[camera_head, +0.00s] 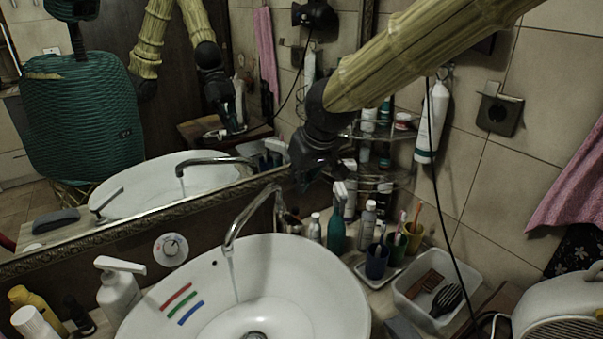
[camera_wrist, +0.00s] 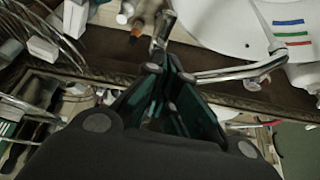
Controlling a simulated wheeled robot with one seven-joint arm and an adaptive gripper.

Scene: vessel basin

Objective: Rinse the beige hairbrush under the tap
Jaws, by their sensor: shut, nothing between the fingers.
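My gripper (camera_head: 312,178) is shut and empty, above and to the right of the tap. In the wrist view its dark fingers (camera_wrist: 168,72) meet close beside the tap (camera_wrist: 232,72); I cannot tell whether they touch it. The chrome tap (camera_head: 247,212) arches over the white basin (camera_head: 340,305), and a thin stream of water (camera_head: 233,272) seems to fall from its spout. I cannot make out a beige hairbrush in either view. A dark hairbrush (camera_head: 446,300) lies in the white tray at the right, beside a brown comb (camera_head: 425,283).
The white tray (camera_head: 405,297) stands right of the basin. Bottles, a green dispenser (camera_head: 336,232) and toothbrush cups (camera_head: 377,262) crowd the counter behind it. A pump bottle (camera_head: 118,290) stands left of the basin. A framed mirror (camera_head: 60,240) and a wire shelf (camera_head: 385,178) back the counter.

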